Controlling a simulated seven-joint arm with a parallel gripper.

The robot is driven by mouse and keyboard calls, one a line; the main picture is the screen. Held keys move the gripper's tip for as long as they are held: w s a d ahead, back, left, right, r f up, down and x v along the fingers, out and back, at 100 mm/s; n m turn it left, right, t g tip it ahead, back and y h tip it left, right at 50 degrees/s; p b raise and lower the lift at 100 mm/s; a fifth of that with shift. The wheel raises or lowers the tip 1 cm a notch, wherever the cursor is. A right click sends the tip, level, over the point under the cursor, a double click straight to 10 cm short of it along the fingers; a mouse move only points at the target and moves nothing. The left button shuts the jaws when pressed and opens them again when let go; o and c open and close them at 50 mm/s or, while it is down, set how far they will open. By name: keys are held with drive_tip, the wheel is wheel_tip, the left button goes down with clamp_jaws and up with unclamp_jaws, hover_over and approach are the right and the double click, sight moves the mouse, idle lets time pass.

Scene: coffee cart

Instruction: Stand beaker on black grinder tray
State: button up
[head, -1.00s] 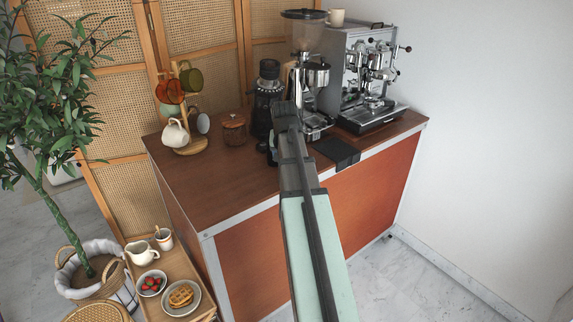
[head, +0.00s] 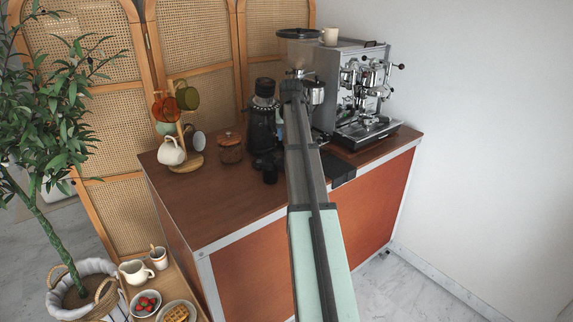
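The black grinder (head: 262,125) stands on the cart's wooden top, left of my arm. Its black tray (head: 262,160) juts out at its foot, partly covered by a small dark cup-like thing (head: 270,176) in front. I cannot tell whether that is the beaker; no clear beaker shows. My gripper (head: 292,90) is at the far end of my arm, just right of the black grinder's upper part. Its fingers are hidden behind the arm, so I cannot see whether they hold anything. A small pale-blue patch shows beside the arm there.
The silver espresso machine (head: 352,95) and a hopper grinder (head: 300,50) stand to the right and behind. A lidded jar (head: 230,148) and a mug tree (head: 188,160) are left. A black mat (head: 339,170) lies at the front edge. The front-left cart top (head: 205,210) is clear.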

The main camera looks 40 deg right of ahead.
drive_tip(key=w+f+n, duration=0.1)
drive_tip(key=f, duration=0.2)
drive_tip(key=f+n, duration=0.1)
drive_tip(key=f, duration=0.2)
drive_tip(key=w+f+y, duration=0.1)
drive_tip(key=f, duration=0.2)
drive_tip(key=shift+w+d+f+n+t, duration=0.1)
drive_tip(key=shift+w+d+n+t, duration=0.1)
drive_tip(key=shift+w+n+t, duration=0.15)
drive_tip(key=shift+f, duration=0.1)
idle(0.3)
drive_tip(key=o, duration=1.1)
drive_tip(key=v, duration=1.2)
